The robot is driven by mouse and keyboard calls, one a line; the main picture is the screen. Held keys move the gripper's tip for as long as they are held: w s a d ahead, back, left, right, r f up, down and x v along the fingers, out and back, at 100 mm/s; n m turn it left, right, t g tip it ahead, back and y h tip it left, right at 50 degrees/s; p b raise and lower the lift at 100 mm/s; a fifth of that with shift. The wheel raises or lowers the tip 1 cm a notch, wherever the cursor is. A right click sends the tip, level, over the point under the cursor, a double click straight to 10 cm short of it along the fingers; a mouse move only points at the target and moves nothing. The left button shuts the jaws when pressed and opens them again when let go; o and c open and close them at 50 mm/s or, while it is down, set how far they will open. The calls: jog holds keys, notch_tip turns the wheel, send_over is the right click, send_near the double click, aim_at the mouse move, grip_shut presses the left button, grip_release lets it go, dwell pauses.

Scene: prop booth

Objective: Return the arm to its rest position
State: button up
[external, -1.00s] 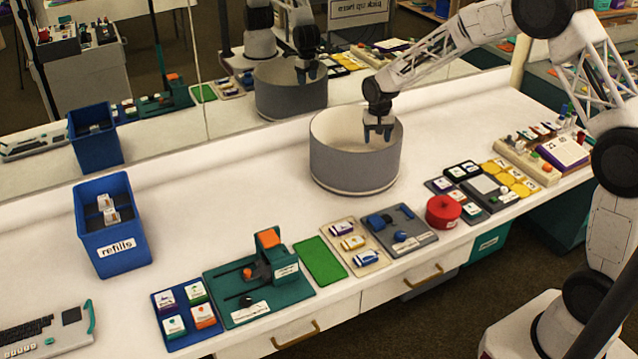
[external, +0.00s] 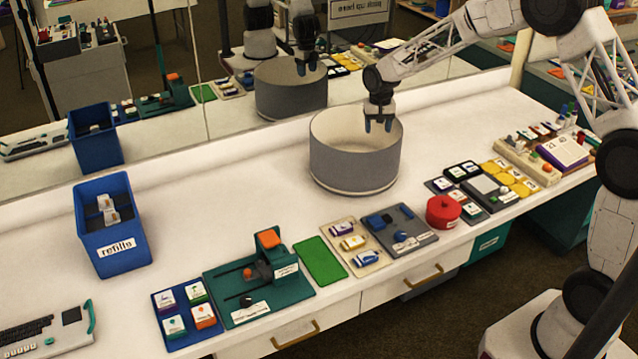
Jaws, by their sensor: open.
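My gripper (external: 378,125) is open and empty. It hangs fingers down over the right part of the large grey round bin (external: 352,170), with the fingertips near the height of the rim. My arm reaches in from the upper right, bent at the elbow. The bin stands on the white counter near the back wall mirror, and its inside floor is hidden.
A mirror (external: 165,95) runs along the back.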

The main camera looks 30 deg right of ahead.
jog(key=s+d+r+n+t, duration=0.1)
jog(key=s+d+r, duration=0.2)
jog(key=s+r, duration=0.85)
jog(key=s+d+r+n+t, duration=0.1)
jog(key=s+d+r+t, duration=0.15)
jog(key=s+r, duration=0.85)
jog(key=s+d+r+n, duration=0.1)
jog(key=s+d+r, duration=0.1)
jog(key=s+r, duration=0.3)
jog(key=s+d+r, duration=0.1)
jog(key=s+r, duration=0.1)
jog(key=s, duration=0.6)
jog(key=shift+s+d+n+t, duration=0.7)
jog(key=shift+s+d+t, duration=0.3)
jog(key=shift+s, duration=7.9)
notch_tip(320, 180, down, 9)
jog(key=w+g, duration=0.1)
jog(key=g, duration=0.2)
jog(key=shift+w+d+f, duration=0.1)
jog(key=shift+w, duration=0.05)
